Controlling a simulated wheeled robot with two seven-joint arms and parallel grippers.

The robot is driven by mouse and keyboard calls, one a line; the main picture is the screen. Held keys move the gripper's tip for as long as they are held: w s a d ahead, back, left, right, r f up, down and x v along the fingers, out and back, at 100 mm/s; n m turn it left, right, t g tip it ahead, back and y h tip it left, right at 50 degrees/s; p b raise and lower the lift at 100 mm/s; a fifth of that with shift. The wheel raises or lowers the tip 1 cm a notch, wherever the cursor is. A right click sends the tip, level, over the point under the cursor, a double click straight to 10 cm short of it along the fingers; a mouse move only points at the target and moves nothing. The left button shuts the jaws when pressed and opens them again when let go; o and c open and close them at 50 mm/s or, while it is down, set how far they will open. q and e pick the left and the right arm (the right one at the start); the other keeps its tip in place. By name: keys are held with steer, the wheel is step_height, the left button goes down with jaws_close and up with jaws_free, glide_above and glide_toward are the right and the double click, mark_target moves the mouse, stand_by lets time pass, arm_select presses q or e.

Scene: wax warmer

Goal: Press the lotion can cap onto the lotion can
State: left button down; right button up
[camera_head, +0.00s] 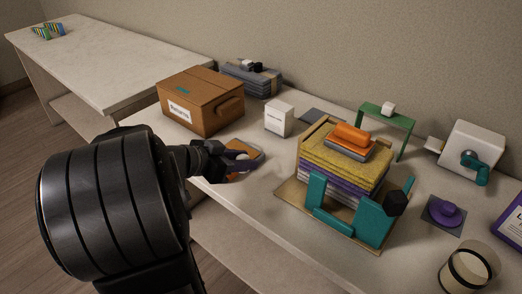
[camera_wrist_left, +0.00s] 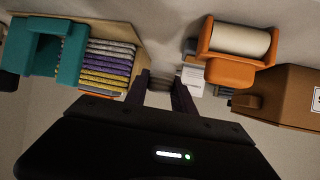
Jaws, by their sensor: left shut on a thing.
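My left gripper (camera_head: 222,158) reaches in from the left, low over the table beside an orange holder with a pale roll (camera_wrist_left: 238,40). Its fingers (camera_wrist_left: 160,95) stand apart in the left wrist view. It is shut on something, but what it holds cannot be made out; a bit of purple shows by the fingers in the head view. A purple round piece with a knob (camera_head: 447,214), possibly the cap, sits on a dark square pad at the right. A cream cylinder with a black band (camera_head: 468,269), possibly the lotion can, stands at the front right. My right gripper is not in view.
A brown box (camera_head: 201,102) and a small white box (camera_head: 279,118) stand behind the gripper. A tall stack of cloths (camera_head: 335,172) in a teal-fronted holder (camera_head: 376,222) fills the middle. A green stand (camera_head: 388,122) and a white dispenser (camera_head: 472,150) are at the back right.

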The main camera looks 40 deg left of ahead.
arm_select(q)
steer(key=shift+s, duration=1.2)
